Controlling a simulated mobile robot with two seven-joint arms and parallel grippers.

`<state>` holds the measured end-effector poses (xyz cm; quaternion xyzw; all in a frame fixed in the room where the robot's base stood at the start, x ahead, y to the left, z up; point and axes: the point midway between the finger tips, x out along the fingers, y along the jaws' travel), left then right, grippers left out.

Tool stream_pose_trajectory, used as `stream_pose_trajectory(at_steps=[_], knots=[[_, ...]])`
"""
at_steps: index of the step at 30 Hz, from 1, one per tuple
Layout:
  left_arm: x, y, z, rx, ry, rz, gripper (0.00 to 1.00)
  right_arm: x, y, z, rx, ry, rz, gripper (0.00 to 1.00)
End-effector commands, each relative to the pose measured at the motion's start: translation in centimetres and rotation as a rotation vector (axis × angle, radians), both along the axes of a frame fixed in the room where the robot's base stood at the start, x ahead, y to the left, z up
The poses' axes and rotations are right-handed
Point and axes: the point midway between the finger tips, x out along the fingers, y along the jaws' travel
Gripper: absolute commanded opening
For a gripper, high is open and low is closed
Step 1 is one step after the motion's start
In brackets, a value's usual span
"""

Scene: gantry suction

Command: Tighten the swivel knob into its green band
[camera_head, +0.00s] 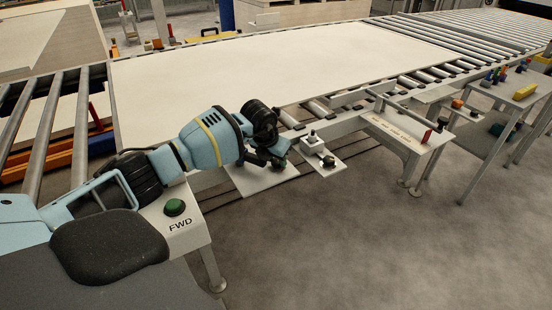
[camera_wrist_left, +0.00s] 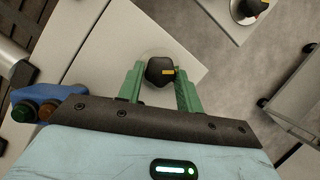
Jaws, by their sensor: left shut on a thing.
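The swivel knob (camera_wrist_left: 157,68) is black with a small yellow mark on it. It sits on a white plate (camera_wrist_left: 115,62) in the left wrist view. My left gripper (camera_wrist_left: 161,78) has its green fingers on either side of the knob and is shut on it. In the head view my left gripper (camera_head: 276,157) reaches down over the white plate (camera_head: 258,182) and hides the knob there. I cannot make out the green band or where the mark stands against it. My right gripper is not in view.
A second white plate with a dark knob (camera_head: 328,161) stands just right of my gripper. A green FWD button (camera_head: 174,207) is on a stand at the left. The roller conveyor carries a large pale board (camera_head: 270,70) behind. Grey floor is open at the front right.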

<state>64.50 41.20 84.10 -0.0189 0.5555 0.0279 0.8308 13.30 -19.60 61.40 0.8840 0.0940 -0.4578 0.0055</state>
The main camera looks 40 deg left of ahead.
Motion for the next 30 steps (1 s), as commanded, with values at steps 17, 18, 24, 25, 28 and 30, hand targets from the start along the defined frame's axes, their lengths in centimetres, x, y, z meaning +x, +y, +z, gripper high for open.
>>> stream_pose_trajectory(at_steps=[17, 18, 24, 25, 28, 30], knots=[[0.0, 0.0, 0.1, 0.002, -0.002, -0.011, 0.45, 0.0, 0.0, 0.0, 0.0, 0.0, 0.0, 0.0], [0.0, 0.0, 0.1, 0.001, -0.002, -0.01, 0.45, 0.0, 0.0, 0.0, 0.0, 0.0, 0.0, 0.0], [-0.4, 0.1, 1.3, 0.001, -0.004, -0.01, 0.45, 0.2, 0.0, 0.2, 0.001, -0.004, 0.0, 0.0], [-0.5, 0.0, 1.7, 0.0, -0.004, -0.011, 0.45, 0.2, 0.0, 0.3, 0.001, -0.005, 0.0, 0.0], [-1.2, 0.1, 3.2, 0.002, -0.005, -0.011, 0.45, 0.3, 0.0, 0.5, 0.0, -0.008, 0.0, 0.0], [-1.6, 0.0, 4.3, 0.002, -0.006, -0.011, 0.45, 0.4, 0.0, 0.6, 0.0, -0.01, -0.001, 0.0]])
